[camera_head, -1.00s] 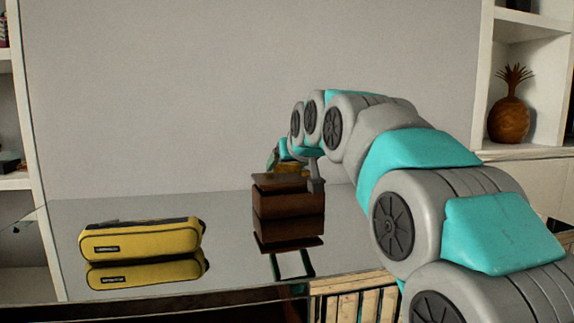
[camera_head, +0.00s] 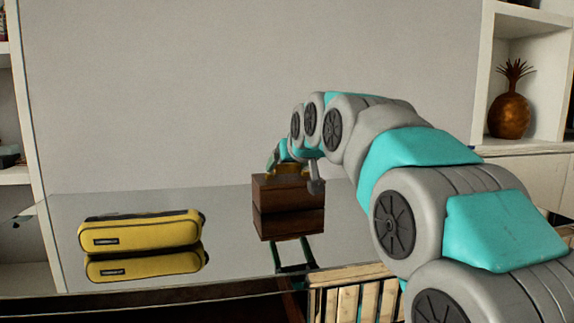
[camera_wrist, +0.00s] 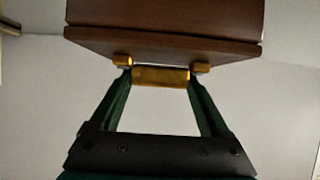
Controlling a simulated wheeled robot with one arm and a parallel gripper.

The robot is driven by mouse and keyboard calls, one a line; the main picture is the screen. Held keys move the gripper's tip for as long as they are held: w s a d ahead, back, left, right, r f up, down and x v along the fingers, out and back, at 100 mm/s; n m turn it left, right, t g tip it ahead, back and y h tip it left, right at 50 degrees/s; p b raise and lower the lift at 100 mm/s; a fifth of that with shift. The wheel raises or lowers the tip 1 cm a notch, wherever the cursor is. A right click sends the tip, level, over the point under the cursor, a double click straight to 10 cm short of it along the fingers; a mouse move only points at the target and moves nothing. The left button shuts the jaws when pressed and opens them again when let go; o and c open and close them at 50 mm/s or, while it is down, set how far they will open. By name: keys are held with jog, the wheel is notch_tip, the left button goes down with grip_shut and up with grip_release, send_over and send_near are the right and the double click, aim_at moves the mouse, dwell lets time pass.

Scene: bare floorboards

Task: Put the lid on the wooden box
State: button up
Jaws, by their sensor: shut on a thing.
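The wooden box (camera_head: 288,209) stands on a glossy tabletop in the head view, its reflection directly below. In the wrist view the box (camera_wrist: 165,12) is at the top edge. The brown lid (camera_wrist: 160,47) lies against it, between box and gripper. In the head view the lid blends with the box top, so I cannot tell whether it rests fully on it. My gripper (camera_wrist: 161,72) is shut on the lid's gold knob (camera_wrist: 160,77), with a finger on each side. In the head view my gripper is above the box and mostly hidden.
A yellow zipped case (camera_head: 140,232) lies on the glossy table (camera_head: 225,260) left of the box, with clear surface between. A slatted wooden crate (camera_head: 350,300) is below the near table edge. A pineapple ornament (camera_head: 508,112) stands on the right shelf.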

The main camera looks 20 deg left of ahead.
jog(key=o, duration=1.6)
jog(key=shift+c, duration=0.2)
jog(key=shift+r, duration=0.15)
jog(key=shift+r+p, duration=2.2)
jog(key=shift+r, duration=1.15)
